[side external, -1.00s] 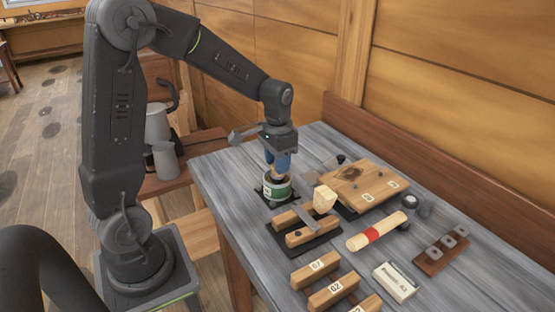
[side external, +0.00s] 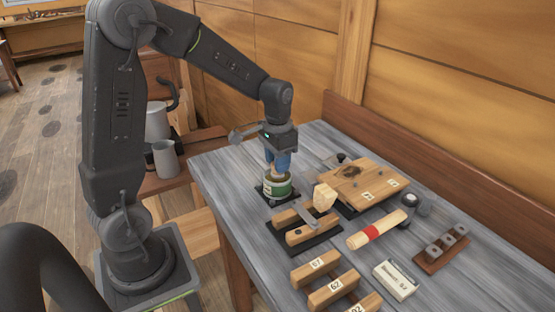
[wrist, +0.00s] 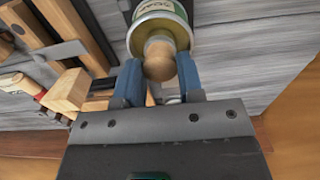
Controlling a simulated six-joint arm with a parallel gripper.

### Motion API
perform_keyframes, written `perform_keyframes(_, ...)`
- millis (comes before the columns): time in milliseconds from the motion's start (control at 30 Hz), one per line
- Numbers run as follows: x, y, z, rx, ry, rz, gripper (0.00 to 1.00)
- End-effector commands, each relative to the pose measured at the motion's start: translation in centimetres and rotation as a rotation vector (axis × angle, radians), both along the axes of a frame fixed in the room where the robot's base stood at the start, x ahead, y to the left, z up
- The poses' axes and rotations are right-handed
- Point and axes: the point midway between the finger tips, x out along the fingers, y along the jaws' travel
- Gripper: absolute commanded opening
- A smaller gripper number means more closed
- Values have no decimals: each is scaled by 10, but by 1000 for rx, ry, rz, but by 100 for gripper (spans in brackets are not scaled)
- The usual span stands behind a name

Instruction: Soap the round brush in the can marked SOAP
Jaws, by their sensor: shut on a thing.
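The green can (side external: 279,190) stands on a dark pad near the left edge of the grey table. In the wrist view its label (wrist: 155,8) reads SOAP, partly cut off by the frame. My gripper (side external: 278,170) points down over the can's mouth. Its blue fingers are shut on the round brush's wooden handle (wrist: 159,58), whose rounded end shows between them in the wrist view. The brush's lower part is hidden by the can and fingers, so I cannot tell how deep it sits.
Right of the can are a wooden rack (side external: 314,232), a pale block-headed tool (side external: 324,196) and a wooden board (side external: 360,181). A red-banded roller (side external: 372,236), a white box (side external: 396,280) and numbered blocks (side external: 331,290) lie nearer the front. Metal jugs (side external: 165,158) stand at left.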

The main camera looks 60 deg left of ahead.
Motion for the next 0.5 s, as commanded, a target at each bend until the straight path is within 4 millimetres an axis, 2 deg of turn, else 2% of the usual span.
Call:
perform_keyframes(167, 0, 0, 0, 0, 3, -1, 14)
perform_keyframes(500, 0, 0, 26, 1, -1, 0, 14)
